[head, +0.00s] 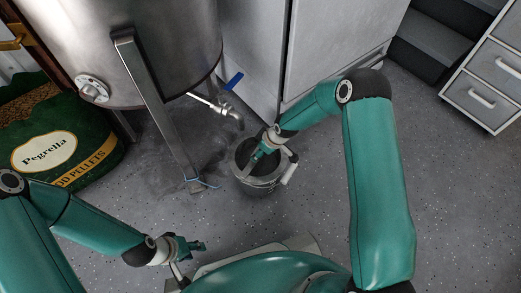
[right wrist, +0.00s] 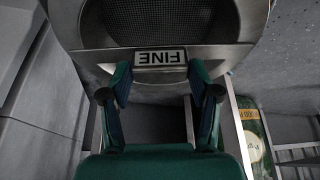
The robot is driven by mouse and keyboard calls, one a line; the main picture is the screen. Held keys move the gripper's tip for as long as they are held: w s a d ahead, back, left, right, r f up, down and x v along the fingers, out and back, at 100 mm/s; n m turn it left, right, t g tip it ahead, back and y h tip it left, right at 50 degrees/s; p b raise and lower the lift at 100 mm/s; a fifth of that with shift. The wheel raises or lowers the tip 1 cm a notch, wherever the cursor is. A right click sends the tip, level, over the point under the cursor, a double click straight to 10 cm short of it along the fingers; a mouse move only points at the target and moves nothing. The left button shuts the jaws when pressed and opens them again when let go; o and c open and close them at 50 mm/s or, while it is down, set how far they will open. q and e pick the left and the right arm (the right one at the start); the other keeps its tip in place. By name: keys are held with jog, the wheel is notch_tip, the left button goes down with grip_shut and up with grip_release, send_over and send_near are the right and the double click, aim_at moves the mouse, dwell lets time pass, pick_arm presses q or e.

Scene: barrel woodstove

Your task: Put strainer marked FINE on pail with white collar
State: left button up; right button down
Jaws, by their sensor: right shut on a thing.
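The strainer (right wrist: 160,22) fills the top of the right wrist view, a grey metal rim around dark mesh. Its label (right wrist: 160,58) reads FINE, upside down in the picture. My right gripper (right wrist: 160,88) is shut on its labelled edge. In the head view my right gripper (head: 262,151) is at the mouth of a grey metal pail (head: 262,185) on the floor. I cannot tell whether the strainer touches the pail. No white collar is clear on it. My left gripper (head: 196,246) is low at the left, apart from the pail, and its jaws are too small to read.
A large steel tank (head: 130,45) on legs stands at the back left, its tap (head: 225,108) near the pail. A green pellet bag (head: 55,140) is at far left. A pale cabinet (head: 335,45) stands behind, drawers (head: 490,85) at right. Floor at right is clear.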

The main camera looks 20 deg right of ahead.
jog(key=shift+c, duration=0.9)
grip_release()
jog(key=shift+o, duration=0.9)
jog(key=p+v, duration=0.5)
jog(key=v, duration=0.2)
jog(key=shift+r, duration=0.15)
